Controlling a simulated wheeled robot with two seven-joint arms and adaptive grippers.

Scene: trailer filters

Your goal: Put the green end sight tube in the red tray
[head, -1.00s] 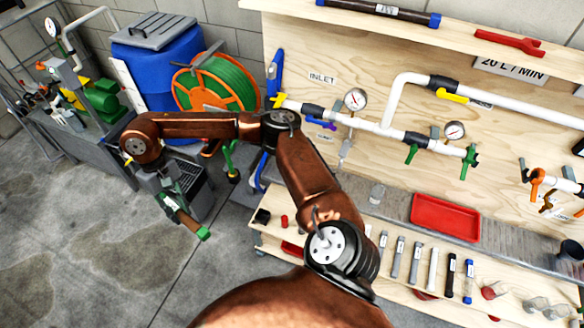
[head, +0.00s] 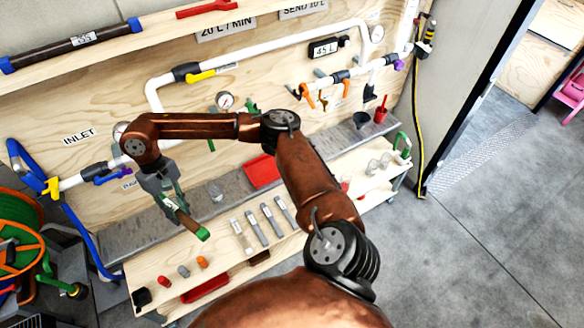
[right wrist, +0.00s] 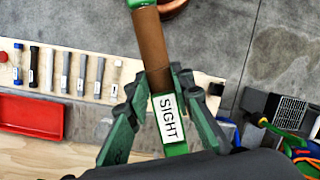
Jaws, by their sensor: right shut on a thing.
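The sight tube (head: 188,221) has a brown body and green ends. My right gripper (head: 171,202) is shut on it and holds it tilted in front of the bench. In the right wrist view the tube (right wrist: 151,45) runs between the green fingers (right wrist: 158,88), and a "SIGHT" label shows on its near green end. The red tray (head: 262,173) lies on the grey strip of the bench, right of the tube, its right side partly covered by my arm. The tray also shows at the left of the right wrist view (right wrist: 30,115). My left gripper is not in view.
Several labelled tubes (head: 258,226) lie in a row on the bench front, partly behind my arm. Small red, grey and orange pieces (head: 183,271) stand left of them. White piping (head: 250,57) with valves crosses the back board.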

